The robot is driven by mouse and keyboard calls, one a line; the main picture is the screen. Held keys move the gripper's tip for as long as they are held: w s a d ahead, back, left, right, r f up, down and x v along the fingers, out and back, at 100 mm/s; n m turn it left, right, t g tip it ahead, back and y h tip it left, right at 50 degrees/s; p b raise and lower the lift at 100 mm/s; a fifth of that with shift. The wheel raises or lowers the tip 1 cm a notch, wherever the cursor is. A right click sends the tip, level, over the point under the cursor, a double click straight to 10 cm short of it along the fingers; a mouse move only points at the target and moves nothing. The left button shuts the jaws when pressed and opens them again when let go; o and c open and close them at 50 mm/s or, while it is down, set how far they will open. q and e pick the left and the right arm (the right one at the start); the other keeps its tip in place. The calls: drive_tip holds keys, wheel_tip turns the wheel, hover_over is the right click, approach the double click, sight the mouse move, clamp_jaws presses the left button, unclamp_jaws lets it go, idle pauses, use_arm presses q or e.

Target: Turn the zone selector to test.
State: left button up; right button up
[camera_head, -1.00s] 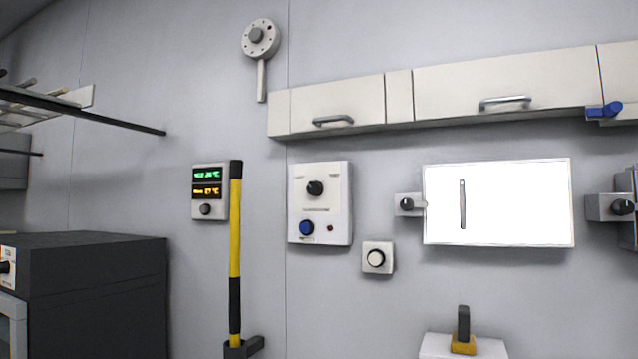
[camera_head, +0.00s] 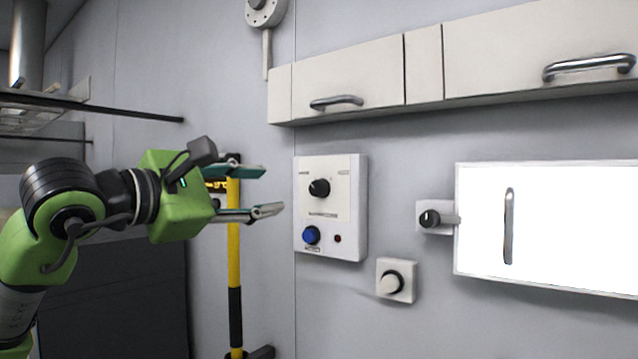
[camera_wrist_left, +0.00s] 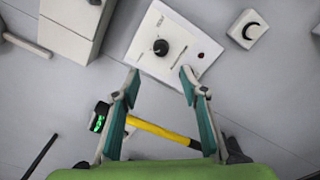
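A white control panel (camera_head: 356,210) is on the wall, with a black selector knob (camera_head: 319,188), a blue knob (camera_head: 311,235) and a small red light or button (camera_head: 338,238). The knob's labels are too small to read. My left gripper (camera_head: 268,190) is open and empty, left of the panel at about the black knob's height. In the left wrist view, the panel (camera_wrist_left: 187,35) and black knob (camera_wrist_left: 161,47) lie ahead of the open fingertips (camera_wrist_left: 159,75), apart from them. My right gripper is not in view.
A yellow and black pole (camera_head: 234,265) stands behind my left gripper. A round knob box (camera_head: 396,280) is lower right, and a bright white panel (camera_head: 550,225) with a handle is farther right. Cabinets (camera_head: 340,85) hang above.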

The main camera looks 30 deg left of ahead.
use_arm(q)
drive_tip(key=p, duration=0.2)
approach(315, 189)
drive_tip(key=w+p, duration=0.1)
drive_tip(key=w, duration=0.1)
drive_tip(key=w+p, duration=0.1)
drive_tip(key=w, duration=0.2)
drive_tip(key=w+p, duration=0.1)
drive_tip(key=w, duration=0.1)
drive_tip(key=shift+w+d+r, duration=0.2)
drive_tip(key=shift+w+d, duration=0.1)
drive_tip(key=shift+w, duration=0.05)
drive_tip(key=shift+w+f+p, duration=0.1)
drive_tip(key=shift+w+p, duration=0.2)
drive_tip(key=shift+w, duration=0.05)
drive_tip(key=c, duration=1.1)
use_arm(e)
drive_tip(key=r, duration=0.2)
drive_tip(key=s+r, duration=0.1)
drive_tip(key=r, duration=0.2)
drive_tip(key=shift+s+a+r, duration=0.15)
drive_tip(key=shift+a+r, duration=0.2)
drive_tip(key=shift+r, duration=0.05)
